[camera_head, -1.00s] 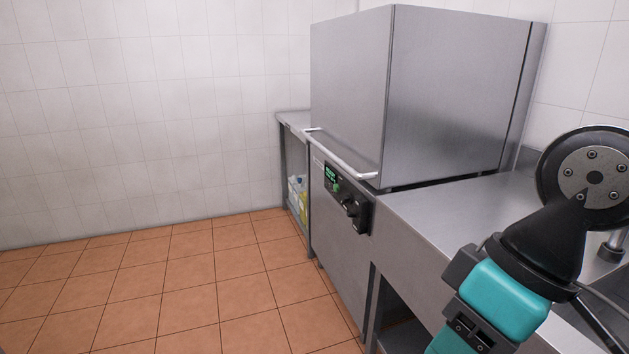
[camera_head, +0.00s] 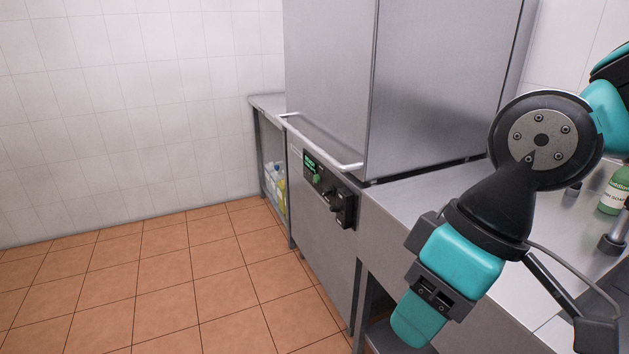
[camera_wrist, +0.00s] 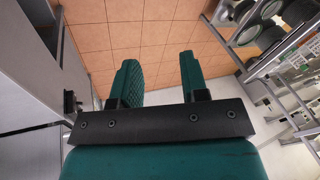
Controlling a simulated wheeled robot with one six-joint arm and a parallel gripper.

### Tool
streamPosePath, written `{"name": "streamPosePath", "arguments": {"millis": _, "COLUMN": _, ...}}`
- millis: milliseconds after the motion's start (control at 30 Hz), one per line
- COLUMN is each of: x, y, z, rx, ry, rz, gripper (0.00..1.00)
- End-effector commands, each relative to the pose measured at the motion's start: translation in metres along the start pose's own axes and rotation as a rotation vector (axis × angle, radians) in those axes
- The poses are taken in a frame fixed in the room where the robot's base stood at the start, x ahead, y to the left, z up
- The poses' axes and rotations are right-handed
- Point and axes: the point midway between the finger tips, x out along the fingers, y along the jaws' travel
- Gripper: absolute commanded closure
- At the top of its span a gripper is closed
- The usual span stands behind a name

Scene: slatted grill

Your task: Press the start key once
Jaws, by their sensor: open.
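The start key looks to be the small green key (camera_head: 317,178) below the lit display on the black control panel (camera_head: 345,208) of the steel hood machine. My gripper (camera_head: 411,330) is to the right of and below the panel, apart from it, in front of the counter. In the wrist view my gripper (camera_wrist: 160,80) has its two green-padded fingers spread, with nothing between them. A dark part of the panel (camera_wrist: 70,102) shows at the left there; I cannot make out the key in that view.
A white bar handle (camera_head: 325,145) juts out above the panel. The steel counter (camera_head: 395,205) runs to the right of the machine, with a green bottle (camera_head: 613,190) on it. The tiled floor (camera_head: 180,290) is clear at the left. A rack (camera_wrist: 270,45) stands at the right of the wrist view.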

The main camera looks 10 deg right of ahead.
Motion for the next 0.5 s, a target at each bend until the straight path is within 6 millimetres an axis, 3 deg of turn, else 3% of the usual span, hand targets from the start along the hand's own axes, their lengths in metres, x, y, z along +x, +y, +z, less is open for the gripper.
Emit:
{"name": "streamPosePath", "arguments": {"millis": 33, "x": 0.0000, "y": 0.0000, "z": 0.0000, "rx": 0.000, "ry": 0.000, "rz": 0.000, "gripper": 0.71}}
{"name": "streamPosePath", "arguments": {"millis": 167, "x": 0.0000, "y": 0.0000, "z": -0.0001, "rx": 0.000, "ry": 0.000, "rz": 0.000, "gripper": 1.00}}
{"name": "streamPosePath", "arguments": {"millis": 500, "x": 0.0000, "y": 0.0001, "z": -0.0001, "rx": 0.000, "ry": 0.000, "rz": 0.000, "gripper": 1.00}}
